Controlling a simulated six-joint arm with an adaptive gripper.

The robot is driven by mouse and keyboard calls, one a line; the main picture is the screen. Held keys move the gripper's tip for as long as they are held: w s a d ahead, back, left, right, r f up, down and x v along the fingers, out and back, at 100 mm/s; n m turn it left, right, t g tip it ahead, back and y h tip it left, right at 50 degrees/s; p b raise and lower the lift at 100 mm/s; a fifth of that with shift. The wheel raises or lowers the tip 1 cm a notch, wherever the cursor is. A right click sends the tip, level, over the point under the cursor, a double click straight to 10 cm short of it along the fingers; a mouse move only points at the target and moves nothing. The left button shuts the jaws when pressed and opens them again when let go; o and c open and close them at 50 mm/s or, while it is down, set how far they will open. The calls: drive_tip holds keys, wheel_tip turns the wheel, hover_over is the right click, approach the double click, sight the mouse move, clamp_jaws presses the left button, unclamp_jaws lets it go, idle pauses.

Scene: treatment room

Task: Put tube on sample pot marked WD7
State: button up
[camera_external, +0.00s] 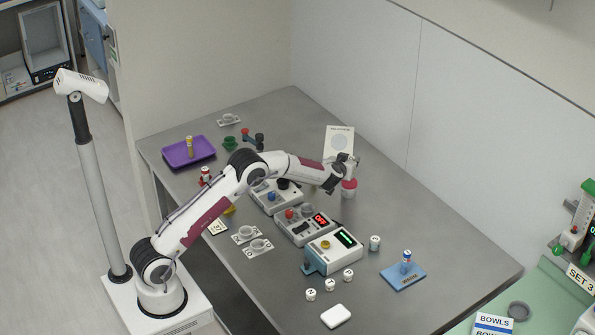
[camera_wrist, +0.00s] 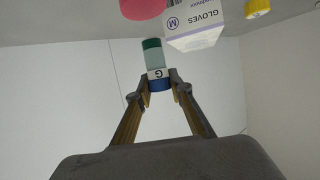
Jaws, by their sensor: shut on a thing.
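My gripper (camera_external: 347,160) is raised over the back right of the grey table. In the wrist view, my gripper (camera_wrist: 161,88) is shut on a small tube (camera_wrist: 154,58). The tube has a green end, a pale clear body, a white band with a letter like G and a blue end between the fingers. It is not clear in the external view. A white pot (camera_external: 374,243) stands right of the control boxes. Smaller white lettered pieces (camera_external: 329,284) stand near the front. No WD7 mark can be read.
A red-lidded pot (camera_external: 349,187) stands below my gripper, near the gloves box (camera_wrist: 195,30). Control boxes (camera_external: 334,250) fill the table's middle. A blue mat (camera_external: 396,280) bears a small bottle (camera_external: 407,260). A purple tray (camera_external: 178,157) lies at left. The right side is mostly clear.

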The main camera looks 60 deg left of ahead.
drive_tip(key=shift+f, duration=1.9)
drive_tip(key=shift+f, duration=0.1)
drive_tip(key=o, duration=1)
drive_tip(key=shift+o, duration=0.2)
drive_tip(key=shift+s+d+r, duration=0.1)
drive_tip(key=shift+s+r, duration=0.05)
drive_tip(key=shift+r, duration=0.1)
drive_tip(key=v, duration=1.1)
drive_tip(key=shift+s, duration=0.25)
drive_tip(key=shift+d+r, duration=0.1)
drive_tip(key=shift+d, duration=0.05)
